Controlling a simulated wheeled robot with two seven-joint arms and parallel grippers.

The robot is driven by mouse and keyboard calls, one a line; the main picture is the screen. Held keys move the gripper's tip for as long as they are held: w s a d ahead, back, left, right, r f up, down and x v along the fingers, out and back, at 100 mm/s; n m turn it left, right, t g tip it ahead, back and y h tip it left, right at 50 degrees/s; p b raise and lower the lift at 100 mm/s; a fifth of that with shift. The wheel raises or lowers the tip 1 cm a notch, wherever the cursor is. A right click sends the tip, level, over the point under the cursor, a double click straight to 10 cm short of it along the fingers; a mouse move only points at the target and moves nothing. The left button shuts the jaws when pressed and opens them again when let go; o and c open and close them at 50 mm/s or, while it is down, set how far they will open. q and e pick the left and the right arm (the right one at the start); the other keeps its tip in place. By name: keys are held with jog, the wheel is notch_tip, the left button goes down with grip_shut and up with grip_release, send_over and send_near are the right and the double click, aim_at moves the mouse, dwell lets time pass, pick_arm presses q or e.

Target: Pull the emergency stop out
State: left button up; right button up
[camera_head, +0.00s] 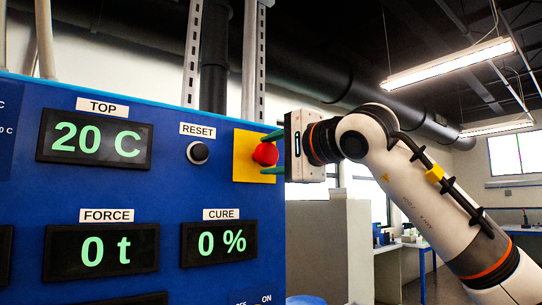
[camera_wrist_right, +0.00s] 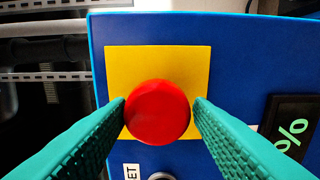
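The emergency stop is a round red button (camera_head: 265,154) on a yellow plate (camera_head: 242,165) at the right edge of the blue panel. My right gripper (camera_head: 272,153) reaches it from the right, with one green finger above and one below the button. In the right wrist view, the red button (camera_wrist_right: 157,112) sits between the two green fingertips (camera_wrist_right: 159,108). The left fingertip looks very close to the button's side, and a thin gap shows at the right one. I cannot tell whether either touches. The gripper looks open around the button. My left gripper is not in view.
The blue panel (camera_head: 170,195) carries a black RESET button (camera_head: 198,152) left of the yellow plate. Displays read TOP 20 C (camera_head: 93,140), FORCE 0 t (camera_head: 100,250) and CURE 0% (camera_head: 219,243). A grey partition (camera_head: 325,245) stands behind, right of the panel.

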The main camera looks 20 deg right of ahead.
jog(key=shift+o, duration=1.4)
jog(key=shift+s, duration=0.1)
jog(key=shift+s+d+r, duration=0.1)
jog(key=shift+d, duration=0.05)
jog(key=shift+s+d, duration=0.15)
jog(key=shift+s, duration=0.25)
jog(key=b+v, duration=0.3)
jog(key=v, duration=0.8)
jog(key=shift+s, duration=0.1)
